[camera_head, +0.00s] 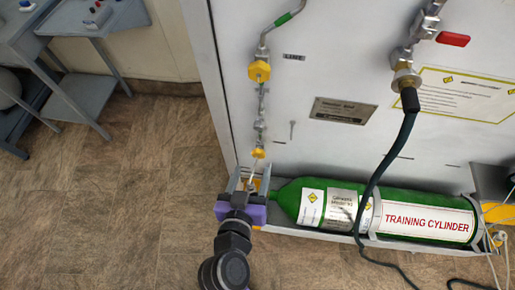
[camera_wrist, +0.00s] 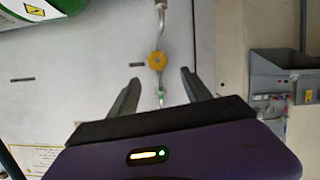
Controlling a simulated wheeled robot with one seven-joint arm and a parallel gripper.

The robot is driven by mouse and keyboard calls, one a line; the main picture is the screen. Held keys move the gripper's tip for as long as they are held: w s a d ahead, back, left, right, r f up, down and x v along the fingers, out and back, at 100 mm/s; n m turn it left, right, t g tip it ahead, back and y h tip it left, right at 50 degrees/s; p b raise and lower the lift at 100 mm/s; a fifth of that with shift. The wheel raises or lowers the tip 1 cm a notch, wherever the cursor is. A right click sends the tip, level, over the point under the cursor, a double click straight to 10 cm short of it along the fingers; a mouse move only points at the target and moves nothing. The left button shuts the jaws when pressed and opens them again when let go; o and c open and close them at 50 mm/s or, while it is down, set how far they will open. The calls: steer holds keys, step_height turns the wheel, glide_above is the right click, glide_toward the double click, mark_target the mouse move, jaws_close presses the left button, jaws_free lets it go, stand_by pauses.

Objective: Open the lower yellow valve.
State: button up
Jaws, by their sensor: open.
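The lower yellow valve (camera_head: 258,152) is a small yellow knob on a thin vertical metal line on the grey panel. It also shows in the wrist view (camera_wrist: 157,60), just beyond the fingertips and nearly centred between them in the picture. An upper yellow valve (camera_head: 259,71) sits higher on the same line. My gripper (camera_head: 251,180), with a purple body, is below the lower valve in the head view. In the wrist view my gripper (camera_wrist: 160,77) has its two fingers spread with nothing held. The fingers look apart from the knob; exact depth is unclear.
A green training cylinder (camera_head: 325,205) lies along the panel's bottom, right of my gripper. A dark hose (camera_head: 376,170) hangs from a fitting with a red lever (camera_head: 453,39). A grey workbench (camera_head: 75,40) stands at far left. The floor (camera_head: 110,200) at left is clear.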

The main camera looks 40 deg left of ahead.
mark_target(258, 156)
steer(key=shift+m, duration=0.3)
steer(key=x, duration=0.4)
steer(key=f+x, duration=0.1)
steer(key=x, duration=0.3)
steer(key=shift+s+d, duration=0.1)
steer(key=shift+d, duration=0.1)
steer(key=shift+r, duration=0.1)
jaws_close()
